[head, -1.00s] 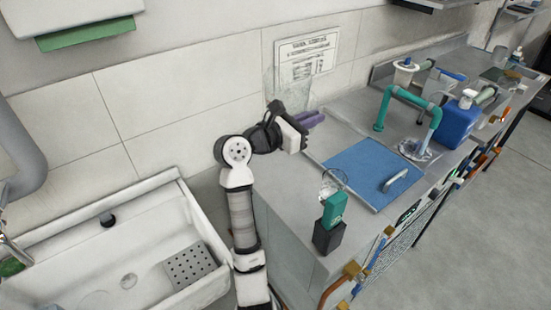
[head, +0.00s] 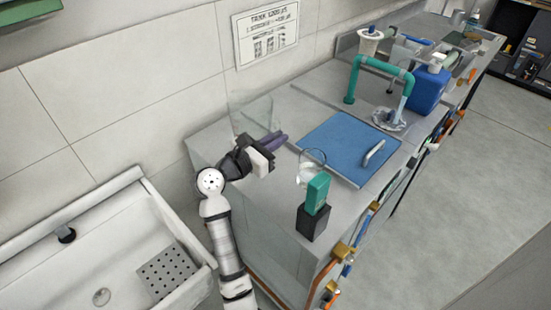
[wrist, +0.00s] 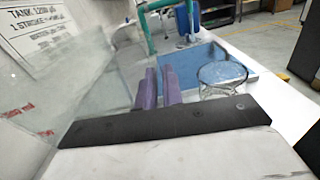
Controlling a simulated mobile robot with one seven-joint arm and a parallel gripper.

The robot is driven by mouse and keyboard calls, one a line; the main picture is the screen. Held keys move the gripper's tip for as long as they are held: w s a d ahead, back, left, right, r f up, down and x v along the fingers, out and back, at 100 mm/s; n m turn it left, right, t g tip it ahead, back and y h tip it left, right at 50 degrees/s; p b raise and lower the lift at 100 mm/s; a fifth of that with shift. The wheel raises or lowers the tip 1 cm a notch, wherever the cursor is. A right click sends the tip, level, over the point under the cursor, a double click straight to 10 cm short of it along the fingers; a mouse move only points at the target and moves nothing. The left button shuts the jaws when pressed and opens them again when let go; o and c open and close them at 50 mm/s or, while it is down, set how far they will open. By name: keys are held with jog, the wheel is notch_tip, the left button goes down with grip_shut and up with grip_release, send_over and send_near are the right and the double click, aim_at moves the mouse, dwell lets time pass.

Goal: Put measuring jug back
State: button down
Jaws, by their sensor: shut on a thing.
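The measuring jug (head: 256,114) is a clear, see-through vessel, faint in the head view against the wall at the counter's back left. In the wrist view the jug (wrist: 55,85) fills the left side, with small red markings on it. My gripper (head: 280,141) has purple fingers, also seen in the wrist view (wrist: 157,88), close together and shut on the jug. The gripped part is see-through and hard to make out. I cannot tell whether the jug's base touches the counter.
A clear round glass vessel (wrist: 226,82) stands right of my gripper, near a teal device on a black block (head: 313,221). A blue panel with a handle (head: 346,147) lies behind. Teal piping (head: 354,78) rises farther back. A white sink (head: 112,240) is at left.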

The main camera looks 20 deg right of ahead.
aim_at(276, 152)
jog(key=shift+f+b, duration=1.9)
jog(key=shift+f, duration=0.65)
jog(key=shift+f, duration=0.2)
jog(key=c, duration=1.5)
grip_release()
jog(key=shift+c, duration=0.2)
